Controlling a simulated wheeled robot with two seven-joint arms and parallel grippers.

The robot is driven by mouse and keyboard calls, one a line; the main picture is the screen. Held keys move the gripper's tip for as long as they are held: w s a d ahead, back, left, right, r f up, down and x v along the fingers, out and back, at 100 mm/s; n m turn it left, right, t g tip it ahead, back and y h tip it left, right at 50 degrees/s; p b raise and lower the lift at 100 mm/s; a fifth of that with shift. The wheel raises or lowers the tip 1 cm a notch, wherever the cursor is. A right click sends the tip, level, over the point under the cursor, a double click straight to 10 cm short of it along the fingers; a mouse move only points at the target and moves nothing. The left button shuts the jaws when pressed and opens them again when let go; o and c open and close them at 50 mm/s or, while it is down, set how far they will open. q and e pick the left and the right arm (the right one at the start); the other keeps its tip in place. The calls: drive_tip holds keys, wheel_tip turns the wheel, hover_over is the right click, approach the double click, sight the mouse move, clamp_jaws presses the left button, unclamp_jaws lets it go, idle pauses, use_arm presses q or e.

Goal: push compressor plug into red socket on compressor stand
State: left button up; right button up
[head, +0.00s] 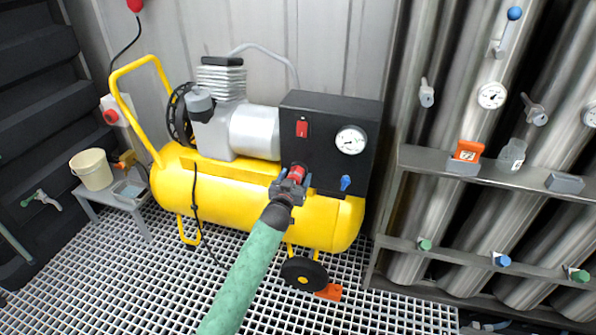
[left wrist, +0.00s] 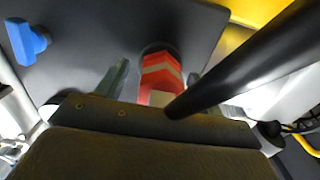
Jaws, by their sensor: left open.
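The compressor has a yellow tank (head: 225,198) and a black front panel (head: 325,115). My left gripper (head: 291,184) is in front of the panel's lower left, fingers open. A red fitting (head: 297,171) is at the panel just beyond the fingertips. In the left wrist view it is a red body with a pale band (left wrist: 160,78), between the two fingers, its far end against a dark ring on the grey panel. I cannot tell plug from socket there, nor whether the fingers touch it. A thick black bar or hose (left wrist: 240,62) crosses in front of its near end. My right gripper is not in view.
The panel carries a red switch (head: 302,129), a gauge (head: 350,140) and a blue valve handle (head: 346,183). A black cable (head: 196,215) hangs before the tank. A metal shelf (head: 425,160) stands right; a low table (head: 140,205) with a bucket (head: 91,170) stands left.

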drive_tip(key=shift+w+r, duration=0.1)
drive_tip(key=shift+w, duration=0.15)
